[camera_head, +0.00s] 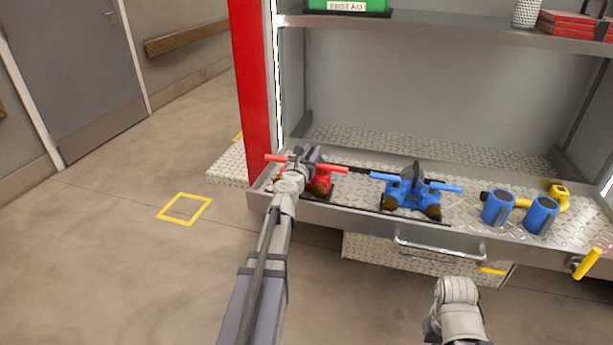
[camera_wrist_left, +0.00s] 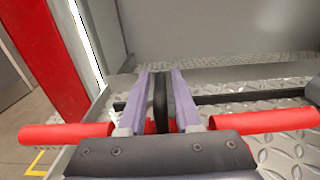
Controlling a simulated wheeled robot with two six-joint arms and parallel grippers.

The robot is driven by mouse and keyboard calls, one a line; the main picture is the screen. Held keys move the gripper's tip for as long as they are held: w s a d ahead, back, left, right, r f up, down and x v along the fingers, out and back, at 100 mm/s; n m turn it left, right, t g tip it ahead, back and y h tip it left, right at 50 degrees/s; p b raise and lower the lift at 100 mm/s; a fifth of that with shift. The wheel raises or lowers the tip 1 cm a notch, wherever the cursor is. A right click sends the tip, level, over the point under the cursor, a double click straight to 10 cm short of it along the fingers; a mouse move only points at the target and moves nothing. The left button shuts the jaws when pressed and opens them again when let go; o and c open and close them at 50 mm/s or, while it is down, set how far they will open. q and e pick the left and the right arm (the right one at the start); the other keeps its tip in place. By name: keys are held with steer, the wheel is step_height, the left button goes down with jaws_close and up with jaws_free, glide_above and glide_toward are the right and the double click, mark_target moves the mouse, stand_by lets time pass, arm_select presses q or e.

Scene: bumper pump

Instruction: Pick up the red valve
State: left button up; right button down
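The red valve (camera_head: 321,182) sits at the left end of the steel shelf, its two red handles spread left and right. In the left wrist view its left handle (camera_wrist_left: 65,134) and right handle (camera_wrist_left: 265,120) show either side of my gripper. My left gripper (camera_head: 308,154) is over the valve's middle. Its two purple fingers (camera_wrist_left: 161,95) stand either side of the upright black centre part (camera_wrist_left: 160,103), with narrow gaps seeming to show beside it. My gripper body hides much of the valve. My right gripper is not in view; only part of that arm shows.
A blue valve (camera_head: 412,191) stands right of the red one. Two blue cups (camera_head: 541,215) and a yellow fitting (camera_head: 558,196) are farther right. A red post (camera_head: 254,90) rises close on the left. A drawer handle (camera_head: 440,250) juts out below the shelf's front edge.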

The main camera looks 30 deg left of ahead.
arm_select(q)
steer(key=shift+c, duration=0.3)
jaws_close()
stand_by(1.0)
